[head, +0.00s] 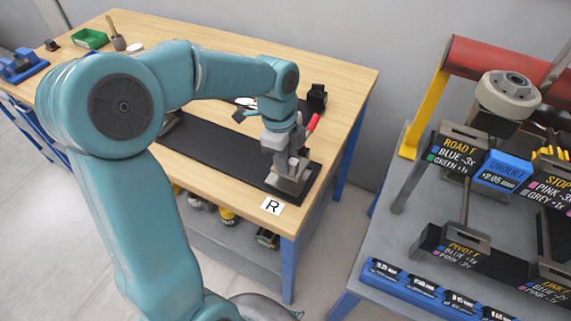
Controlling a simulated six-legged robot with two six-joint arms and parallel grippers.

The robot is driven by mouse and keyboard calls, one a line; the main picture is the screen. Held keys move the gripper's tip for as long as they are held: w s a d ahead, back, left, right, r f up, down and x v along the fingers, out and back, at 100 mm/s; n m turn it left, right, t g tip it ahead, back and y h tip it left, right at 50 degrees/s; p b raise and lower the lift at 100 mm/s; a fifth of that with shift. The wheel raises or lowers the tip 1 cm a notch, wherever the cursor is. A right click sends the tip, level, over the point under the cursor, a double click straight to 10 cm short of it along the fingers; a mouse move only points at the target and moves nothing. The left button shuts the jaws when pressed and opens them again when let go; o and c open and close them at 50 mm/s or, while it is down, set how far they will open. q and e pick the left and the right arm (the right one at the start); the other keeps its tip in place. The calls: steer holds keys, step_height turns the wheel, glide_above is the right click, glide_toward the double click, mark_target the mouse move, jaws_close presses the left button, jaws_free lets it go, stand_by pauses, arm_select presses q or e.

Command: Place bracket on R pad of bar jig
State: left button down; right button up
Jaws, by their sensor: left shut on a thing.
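The bar jig (215,157) is a long dark board lying on the wooden workbench. A white card with the letter R (271,206) lies by its near right end. My left gripper (288,160) points down over that end, shut on the bracket (289,182), a grey metal piece. The bracket is at the R end of the jig; I cannot tell whether it touches the pad, which is mostly hidden. My arm hides the jig's far left part. My right gripper is not in view.
A red-handled tool (312,123) and a black block (317,97) stand close behind my gripper. A green bin (90,39) is at the far left. On the right, a grey table (402,222) carries labelled racks and a red roller (500,68).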

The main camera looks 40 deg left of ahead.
arm_select(q)
steer(key=shift+a+f, duration=0.15)
steer(key=shift+f, duration=1.55)
steer(key=shift+f, duration=0.2)
steer(key=c, duration=0.9)
jaws_free()
steer(key=r, duration=0.4)
steer(key=a+r, duration=0.1)
steer(key=r, duration=0.7)
steer(key=shift+s+a+r+p, duration=0.15)
steer(key=shift+s+r+p, duration=0.1)
steer(key=shift+p, duration=0.1)
steer(key=shift+f, duration=0.1)
